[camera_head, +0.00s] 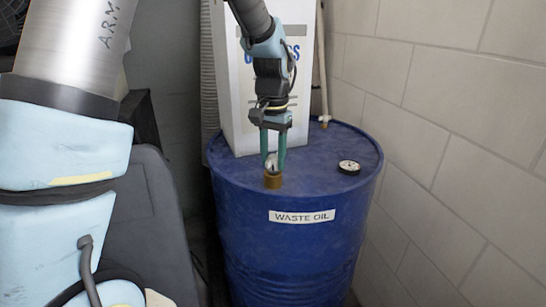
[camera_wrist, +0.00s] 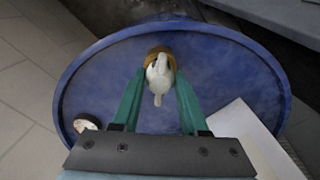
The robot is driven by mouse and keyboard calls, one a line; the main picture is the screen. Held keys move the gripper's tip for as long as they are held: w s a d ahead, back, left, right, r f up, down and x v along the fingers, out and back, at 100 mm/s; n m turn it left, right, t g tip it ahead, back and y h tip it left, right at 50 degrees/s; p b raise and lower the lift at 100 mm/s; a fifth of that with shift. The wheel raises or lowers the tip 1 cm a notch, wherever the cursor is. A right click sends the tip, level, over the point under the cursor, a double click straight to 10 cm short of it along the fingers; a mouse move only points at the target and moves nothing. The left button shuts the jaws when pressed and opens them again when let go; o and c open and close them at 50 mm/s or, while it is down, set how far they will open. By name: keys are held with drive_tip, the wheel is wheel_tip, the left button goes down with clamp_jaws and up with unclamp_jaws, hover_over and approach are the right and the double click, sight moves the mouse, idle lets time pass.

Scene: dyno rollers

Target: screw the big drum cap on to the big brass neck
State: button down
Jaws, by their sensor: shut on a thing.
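My gripper (camera_head: 272,161) points down over the front of the blue drum (camera_head: 300,245). Its green fingers, also in the wrist view (camera_wrist: 160,84), are shut on a whitish winged piece, which looks like the big drum cap (camera_wrist: 160,72). The cap (camera_head: 270,161) is right over the big brass neck (camera_head: 272,181). In the wrist view part of the brass neck (camera_wrist: 153,52) shows around the cap's far side. From here I cannot tell whether the cap is seated on the neck or just above it.
A round black piece with a pale face (camera_head: 349,167) lies on the drum top at the right. A tall white box (camera_head: 238,110) stands at the back left of the top. A pale pipe meets a small brass fitting (camera_head: 325,124) at the back. A block wall (camera_head: 460,130) is close on the right.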

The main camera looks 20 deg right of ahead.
drive_tip(key=shift+f, duration=0.4)
drive_tip(key=shift+r+m+p, duration=0.15)
drive_tip(key=shift+m+p, duration=0.35)
drive_tip(key=shift+m, duration=0.6)
drive_tip(key=m+p, duration=0.1)
drive_tip(key=m, duration=0.2)
drive_tip(key=m+p, duration=0.4)
drive_tip(key=m, duration=0.3)
drive_tip(key=m+p, duration=0.2)
drive_tip(key=m, duration=0.1)
drive_tip(key=shift+p, duration=0.4)
drive_tip(key=m+p, duration=0.3)
drive_tip(key=m, duration=0.1)
drive_tip(key=m+p, duration=0.4)
drive_tip(key=m, duration=0.1)
drive_tip(key=shift+w+m, duration=0.1)
drive_tip(key=shift+m, duration=0.4)
